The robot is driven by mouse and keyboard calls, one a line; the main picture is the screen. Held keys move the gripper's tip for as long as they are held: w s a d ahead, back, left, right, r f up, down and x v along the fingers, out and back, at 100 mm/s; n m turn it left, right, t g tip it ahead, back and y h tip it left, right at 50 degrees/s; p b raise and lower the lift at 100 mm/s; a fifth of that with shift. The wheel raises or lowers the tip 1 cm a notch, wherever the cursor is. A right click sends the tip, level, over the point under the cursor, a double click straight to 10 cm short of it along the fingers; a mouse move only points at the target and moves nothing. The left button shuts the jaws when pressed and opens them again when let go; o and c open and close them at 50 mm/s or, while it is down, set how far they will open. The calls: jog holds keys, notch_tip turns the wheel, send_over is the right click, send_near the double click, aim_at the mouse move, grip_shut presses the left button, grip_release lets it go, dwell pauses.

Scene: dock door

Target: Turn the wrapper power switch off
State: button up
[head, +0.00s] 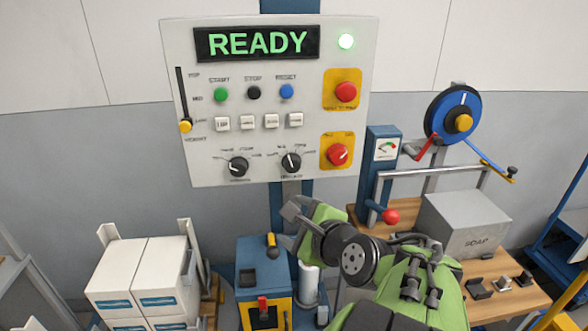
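The control panel (183,50) is a pale upright board whose display (256,43) reads READY in green. A red rotary switch (338,154) on a yellow plate sits at its lower right; it looks like the power switch, though its label is too small to read. Its pale grip mark is slanted. A round red button (345,92) on another yellow plate is above it. My gripper (290,222) is below the panel, apart from the switch. Its fingers are angled, and their gap is unclear.
The panel also carries small push buttons, two black knobs (238,167) and a slider with a yellow handle (185,126). White boxes (130,275) are stacked at the lower left. A gauge post (383,150), strap reel (452,114) and grey SOAP box (465,225) stand at right.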

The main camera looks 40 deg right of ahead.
jog(key=s+d+m+t+h+b, duration=0.2)
jog(key=s+d+m+h+b, duration=0.15)
jog(key=d+m, duration=0.6)
jog(key=m+h+p, duration=0.3)
jog(key=m+p, duration=0.2)
jog(key=p, duration=0.1)
send_near(339, 159)
jog(key=shift+h, duration=0.35)
jog(key=p+x, duration=0.2)
jog(key=x, duration=0.6)
jog(key=shift+w+f, duration=0.15)
jog(key=shift+w, duration=0.1)
jog(key=c, duration=1.1)
jog(key=shift+o, duration=0.2)
